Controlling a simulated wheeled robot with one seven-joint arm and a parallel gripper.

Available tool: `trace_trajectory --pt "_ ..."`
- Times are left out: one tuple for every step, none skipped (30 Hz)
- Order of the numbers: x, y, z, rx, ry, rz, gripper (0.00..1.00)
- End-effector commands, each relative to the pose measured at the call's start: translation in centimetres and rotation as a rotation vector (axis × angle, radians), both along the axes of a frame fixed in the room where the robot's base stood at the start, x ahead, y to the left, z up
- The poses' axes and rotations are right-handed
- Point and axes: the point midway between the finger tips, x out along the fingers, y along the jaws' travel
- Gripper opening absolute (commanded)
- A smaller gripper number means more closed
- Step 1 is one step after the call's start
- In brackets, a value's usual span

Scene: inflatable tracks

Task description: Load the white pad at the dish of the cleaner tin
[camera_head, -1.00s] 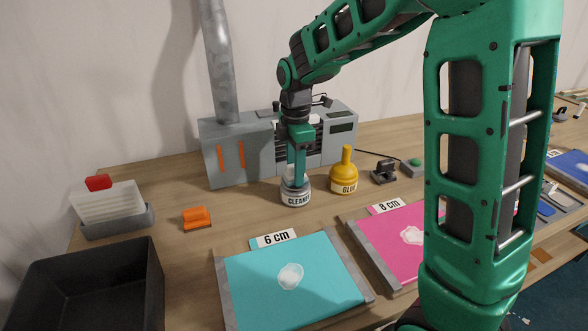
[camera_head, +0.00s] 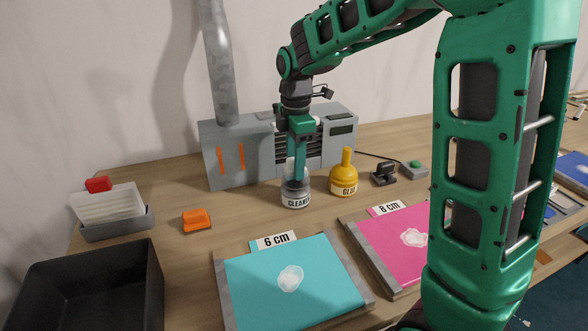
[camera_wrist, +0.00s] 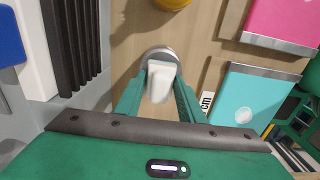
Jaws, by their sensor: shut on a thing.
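The cleaner tin (camera_head: 295,194) stands on the bench, grey with a "CLEANER" label, in front of the grey machine. Its round top (camera_wrist: 160,53) shows in the wrist view. My gripper (camera_head: 295,176) is right over the tin, pointing down. In the wrist view my gripper (camera_wrist: 160,92) is shut on the white pad (camera_wrist: 161,80), which sits between the two green fingers. The pad's lower end is at the tin's dish; whether it touches the dish I cannot tell.
The yellow glue bottle (camera_head: 344,178) stands close to the right of the tin. The grey machine (camera_head: 240,156) is just behind. A teal sheet (camera_head: 325,262) and pink sheet (camera_head: 385,240) lie in front. An orange block (camera_head: 196,220), strip rack (camera_head: 118,224) and black bin (camera_head: 140,285) are left.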

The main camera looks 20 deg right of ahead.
Motion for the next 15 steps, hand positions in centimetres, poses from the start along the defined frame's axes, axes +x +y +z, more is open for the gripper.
trace_trajectory --pt "0.0 0.0 0.4 0.000 -0.002 0.000 0.17" --pt "0.0 0.0 0.6 0.000 -0.002 0.000 0.17" --pt "0.1 0.0 0.9 0.001 -0.003 0.000 0.17" --pt "0.1 0.0 1.1 0.001 -0.003 0.000 0.17" --pt "0.1 0.0 1.3 0.001 -0.003 0.000 0.17" --pt "0.1 0.0 1.6 0.000 -0.002 0.000 0.17" --pt "0.0 0.0 1.8 0.000 -0.002 0.000 0.17" --pt "0.0 0.0 2.0 0.000 -0.002 0.000 0.17" --pt "0.1 0.0 2.2 0.000 -0.002 -0.001 0.17" --pt "0.1 0.0 2.4 0.000 -0.002 0.000 0.17" --pt "0.0 0.0 2.7 0.000 -0.002 -0.001 0.17" --pt "0.0 0.0 2.9 0.000 -0.002 0.000 0.17" --pt "0.1 0.0 3.1 0.000 -0.002 -0.001 0.17" --pt "0.1 0.0 3.4 0.000 -0.003 -0.001 0.17" --pt "0.1 0.0 3.6 0.000 -0.003 -0.001 0.17"
